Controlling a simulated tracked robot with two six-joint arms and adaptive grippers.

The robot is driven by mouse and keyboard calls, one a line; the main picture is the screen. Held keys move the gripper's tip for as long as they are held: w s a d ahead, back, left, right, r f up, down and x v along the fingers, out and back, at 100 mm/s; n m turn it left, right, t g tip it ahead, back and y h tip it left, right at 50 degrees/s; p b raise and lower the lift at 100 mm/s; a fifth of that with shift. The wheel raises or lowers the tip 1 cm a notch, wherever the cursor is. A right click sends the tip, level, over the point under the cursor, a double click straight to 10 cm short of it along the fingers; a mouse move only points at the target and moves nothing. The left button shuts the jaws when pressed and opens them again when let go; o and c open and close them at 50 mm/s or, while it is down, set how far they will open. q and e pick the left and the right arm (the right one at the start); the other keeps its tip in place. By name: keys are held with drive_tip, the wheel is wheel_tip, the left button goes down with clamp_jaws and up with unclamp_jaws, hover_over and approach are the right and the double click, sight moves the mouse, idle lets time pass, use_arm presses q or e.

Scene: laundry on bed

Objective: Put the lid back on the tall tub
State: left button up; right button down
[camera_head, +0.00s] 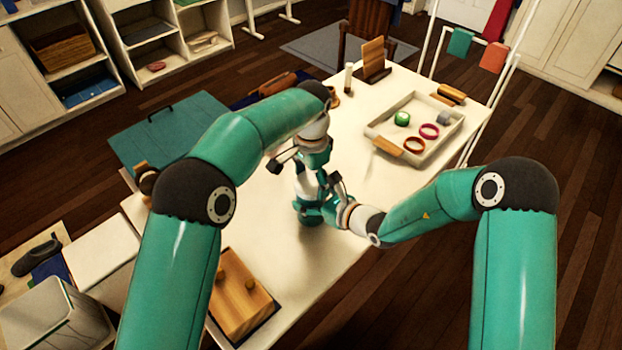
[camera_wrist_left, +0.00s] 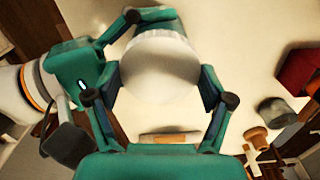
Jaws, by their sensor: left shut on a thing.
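My left gripper (camera_head: 308,182) points down over the table, its fingers on either side of a white round piece, which I take to be the lid (camera_wrist_left: 160,66). In the left wrist view this piece fills the space between the teal fingers. My right gripper (camera_head: 316,208) reaches in from the right, just below the left one, with its fingers close around the same spot. The tall tub cannot be told apart clearly there; the grippers cover it. Whether the lid touches the tub is hidden.
A pale tray (camera_head: 375,128) with rings and a green roll lies on the white table (camera_head: 350,265) at the back right. A wooden box (camera_head: 238,300) with knobs is at the near left. A tablet stand (camera_head: 374,60) stands at the far end. The table's front right is clear.

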use_arm(q)
drive_tip(key=o, duration=1.2)
drive_tip(key=shift+a, duration=0.1)
